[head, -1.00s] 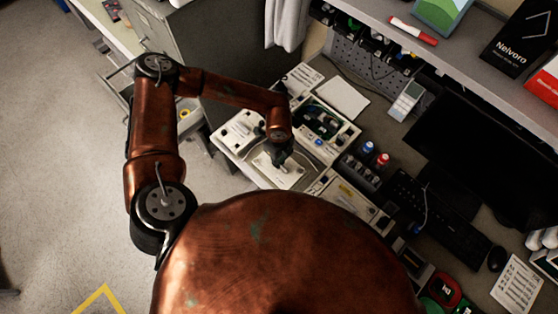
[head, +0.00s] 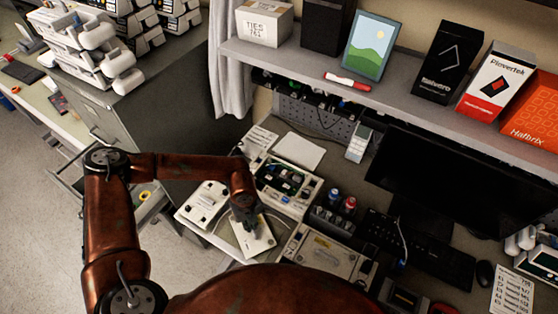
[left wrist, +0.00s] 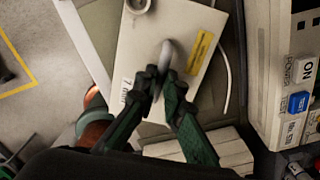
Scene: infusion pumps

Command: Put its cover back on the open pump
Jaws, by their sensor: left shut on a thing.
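The open pump (head: 283,187) stands on the bench with green and dark parts showing inside its pale case. Its side with a blue button (left wrist: 299,102) is at the right in the left wrist view. The cover (head: 259,243) is a cream plate just in front of the open pump. In the left wrist view the cover (left wrist: 195,75) shows a yellow label and a grey handle (left wrist: 166,56). My left gripper (head: 246,222) is shut on that handle; it also shows in the left wrist view (left wrist: 158,88). I cannot tell whether the cover touches the bench. My right gripper is not in view.
A closed pump (head: 203,205) stands left of the cover, another pump (head: 328,255) to its right. A holder with red- and blue-capped bottles (head: 335,212) is right of the open pump. A monitor (head: 440,175) and shelf (head: 300,62) stand behind.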

